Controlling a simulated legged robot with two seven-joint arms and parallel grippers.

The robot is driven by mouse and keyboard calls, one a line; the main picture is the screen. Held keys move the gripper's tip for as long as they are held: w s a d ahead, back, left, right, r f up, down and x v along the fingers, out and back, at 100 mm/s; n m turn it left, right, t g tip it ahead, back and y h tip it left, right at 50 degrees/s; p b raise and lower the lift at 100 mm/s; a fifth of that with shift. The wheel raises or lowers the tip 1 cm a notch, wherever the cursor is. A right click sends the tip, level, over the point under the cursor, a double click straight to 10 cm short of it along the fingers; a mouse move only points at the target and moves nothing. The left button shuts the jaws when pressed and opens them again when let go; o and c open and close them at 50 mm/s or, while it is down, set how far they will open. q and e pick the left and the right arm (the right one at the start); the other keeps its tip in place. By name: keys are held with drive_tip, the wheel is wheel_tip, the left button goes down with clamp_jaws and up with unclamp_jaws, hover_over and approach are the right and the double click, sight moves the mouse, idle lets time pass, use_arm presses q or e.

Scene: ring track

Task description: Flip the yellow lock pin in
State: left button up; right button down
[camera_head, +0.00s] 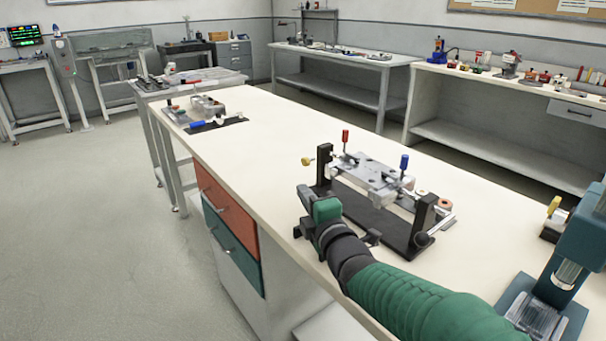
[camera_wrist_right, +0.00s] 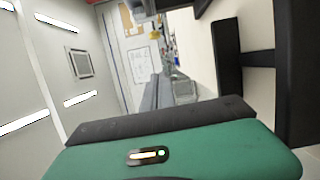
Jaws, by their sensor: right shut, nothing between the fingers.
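The yellow lock pin (camera_head: 308,161) sticks out to the left of the fixture's left black post (camera_head: 323,165) in the head view. The fixture holds a grey metal plate (camera_head: 372,174) between two black posts on a dark base (camera_head: 385,222). My right gripper (camera_head: 306,200) is shut and empty, in front of the left post, below and apart from the pin. In the right wrist view, my green and black gripper body (camera_wrist_right: 175,150) fills the bottom, and dark fixture parts (camera_wrist_right: 230,60) stand at right. My left gripper is out of view.
A red-handled pin (camera_head: 345,136) and a blue-handled pin (camera_head: 404,162) stand up from the fixture. A teal press (camera_head: 575,250) stands at right on the white table (camera_head: 270,140). Another small assembly (camera_head: 205,110) lies at the far end. The tabletop between them is clear.

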sight(310, 160)
drive_tip(key=x, duration=0.3)
drive_tip(key=b+x, duration=0.1)
drive_tip(key=x, duration=0.3)
drive_tip(key=b+x, duration=0.1)
drive_tip(key=x, duration=0.2)
drive_tip(key=shift+w+a+f, duration=0.3)
drive_tip(key=d, duration=0.1)
drive_tip(key=w+d, duration=0.1)
drive_tip(key=d, duration=0.1)
drive_tip(key=shift+w+d+r, duration=0.15)
drive_tip(key=shift+w+d, duration=0.05)
drive_tip(key=shift+w, duration=0.2)
